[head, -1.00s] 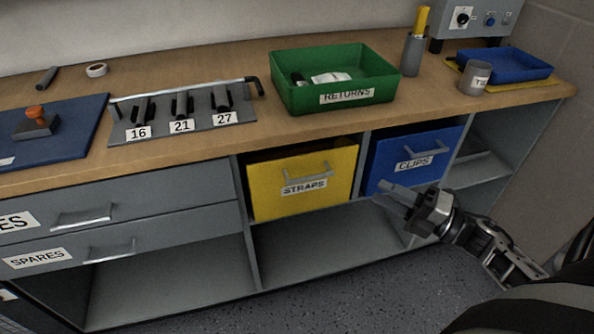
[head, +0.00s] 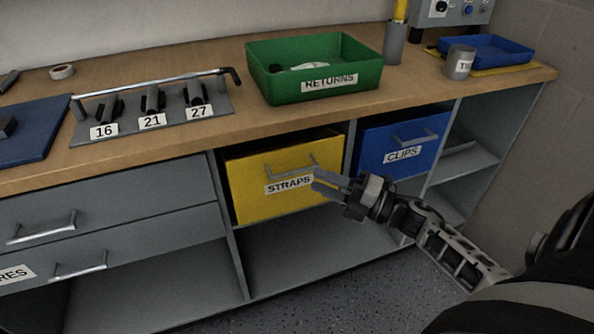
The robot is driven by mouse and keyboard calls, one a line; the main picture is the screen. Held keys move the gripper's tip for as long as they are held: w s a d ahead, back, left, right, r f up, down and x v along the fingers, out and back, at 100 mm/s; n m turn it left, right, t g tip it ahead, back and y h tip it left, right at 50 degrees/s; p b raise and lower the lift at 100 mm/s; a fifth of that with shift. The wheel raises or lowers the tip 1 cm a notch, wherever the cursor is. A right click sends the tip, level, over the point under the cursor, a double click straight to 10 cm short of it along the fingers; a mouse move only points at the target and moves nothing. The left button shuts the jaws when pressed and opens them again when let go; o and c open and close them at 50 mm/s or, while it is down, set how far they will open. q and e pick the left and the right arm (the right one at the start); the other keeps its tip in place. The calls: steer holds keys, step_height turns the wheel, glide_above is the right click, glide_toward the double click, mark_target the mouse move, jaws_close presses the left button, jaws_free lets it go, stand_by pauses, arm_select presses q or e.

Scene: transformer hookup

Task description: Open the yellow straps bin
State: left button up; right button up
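The yellow straps bin (head: 262,205) sits in a cubby under the worktop, labelled STRAPS, with its front about flush with the cabinet. Its grey bar handle (head: 291,171) is on the upper front face. My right gripper (head: 318,182) comes in from the right, in front of the bin's right part. Its fingers point left, with a gap between them, close to the right end of the handle. I cannot tell whether they touch the handle. Nothing is seen held. My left gripper is not in view.
The blue clips bin (head: 372,161) is in the cubby to the right. A green returns tray (head: 260,82) and a tool rack (head: 222,106) stand on the worktop above. Grey drawers (head: 150,212) are to the left. An open shelf lies below the straps bin.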

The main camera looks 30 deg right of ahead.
mark_target(297, 170)
steer(key=x, duration=0.6)
steer(key=shift+w+a, duration=0.15)
steer(key=shift+w, duration=0.1)
jaws_close()
